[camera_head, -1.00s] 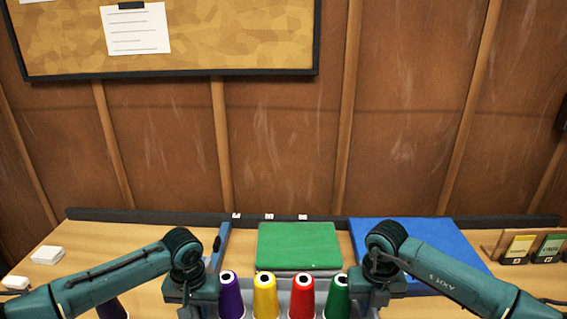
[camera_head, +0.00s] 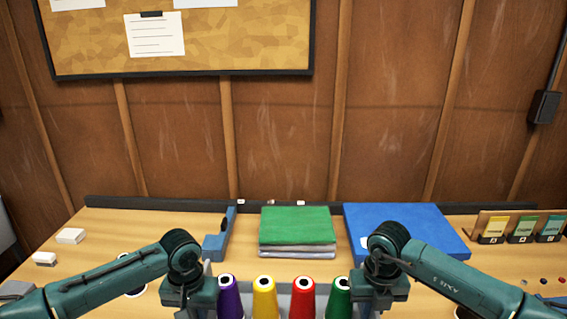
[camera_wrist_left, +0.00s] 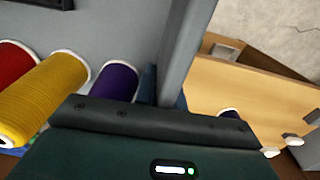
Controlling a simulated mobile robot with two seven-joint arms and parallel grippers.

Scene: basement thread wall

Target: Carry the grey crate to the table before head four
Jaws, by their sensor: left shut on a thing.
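The grey crate (camera_head: 246,291) is at the bottom centre of the head view, between my two grippers. Purple (camera_head: 230,297), yellow (camera_head: 264,297), red (camera_head: 302,297) and green (camera_head: 339,298) thread cones stand in it in a row. My left gripper (camera_head: 192,304) is shut on the crate's left end. In the left wrist view the crate's grey wall (camera_wrist_left: 183,50) runs up from this gripper, with cones beside it. My right gripper (camera_head: 380,304) is at the crate's right end; its fingers are hidden. The crate's underside is out of sight.
A wooden table (camera_head: 130,225) stands ahead along the wall. It bears a green-topped stack (camera_head: 297,225), a blue slab (camera_head: 405,228), a blue tool-like piece (camera_head: 220,235), white blocks (camera_head: 70,236) and a card rack (camera_head: 521,229). Bare wood shows at the left.

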